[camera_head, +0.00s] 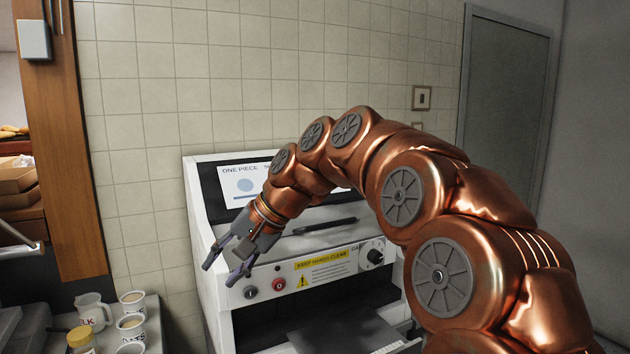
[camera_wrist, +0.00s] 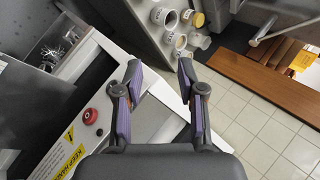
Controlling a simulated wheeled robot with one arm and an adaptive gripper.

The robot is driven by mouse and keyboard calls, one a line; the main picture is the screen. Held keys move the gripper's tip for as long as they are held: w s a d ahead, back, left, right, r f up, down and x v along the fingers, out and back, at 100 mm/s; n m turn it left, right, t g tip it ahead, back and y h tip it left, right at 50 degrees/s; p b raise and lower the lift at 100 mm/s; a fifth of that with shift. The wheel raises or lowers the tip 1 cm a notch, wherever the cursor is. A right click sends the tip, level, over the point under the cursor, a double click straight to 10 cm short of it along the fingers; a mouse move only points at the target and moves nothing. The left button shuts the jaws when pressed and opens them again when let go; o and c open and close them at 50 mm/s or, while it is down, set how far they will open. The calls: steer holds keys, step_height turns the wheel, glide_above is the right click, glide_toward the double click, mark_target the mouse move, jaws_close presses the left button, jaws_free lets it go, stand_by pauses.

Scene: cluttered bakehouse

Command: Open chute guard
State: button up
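The white machine (camera_head: 205,235) stands against the tiled wall, with a yellow "KEEP HANDS CLEAR" label (camera_head: 322,262) and a red button (camera_head: 279,284) on its front. A dark bar (camera_head: 325,227) runs across its sloped face; I cannot tell whether this belongs to the chute guard. A dark opening lies below the panel, with a grey plate (camera_head: 345,335) at its bottom. My gripper (camera_head: 223,268) is open and empty at the machine's left front. In the wrist view, my gripper (camera_wrist: 160,72) has its fingers apart, with the red button (camera_wrist: 90,116) to their left. My arm hides part of the machine.
White cups (camera_head: 132,300), a jug (camera_head: 93,311) and a yellow-lidded jar (camera_head: 81,340) stand on a side surface at lower left. A dark bin with metallic pieces (camera_wrist: 62,45) shows in the wrist view.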

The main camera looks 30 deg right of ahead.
steer(key=w+d+r, duration=0.1)
steer(key=w+d+r+m+t+b, duration=0.1)
steer(key=w+d, duration=0.1)
steer(key=w+d+r+t, duration=0.1)
steer(key=w, duration=0.1)
steer(key=shift+d+m, duration=0.35)
steer(key=shift+m, duration=0.05)
steer(key=w+d+r+m+t+b, duration=0.1)
steer(key=d+r+m+t+b, duration=0.15)
steer(key=d, duration=0.65)
steer(key=w+d+r+m+t+h+b, duration=0.1)
steer(key=w+d+r+m+t+b, duration=0.2)
steer(key=d, duration=0.5)
steer(key=d+r+m+t+b, duration=0.15)
steer(key=d+r, duration=0.25)
steer(key=d, duration=0.5)
steer(key=x, duration=0.7)
steer(key=shift+w+t, duration=0.3)
steer(key=shift+w, duration=0.15)
steer(key=shift+d+r, duration=0.15)
jaws_close()
jaws_free()
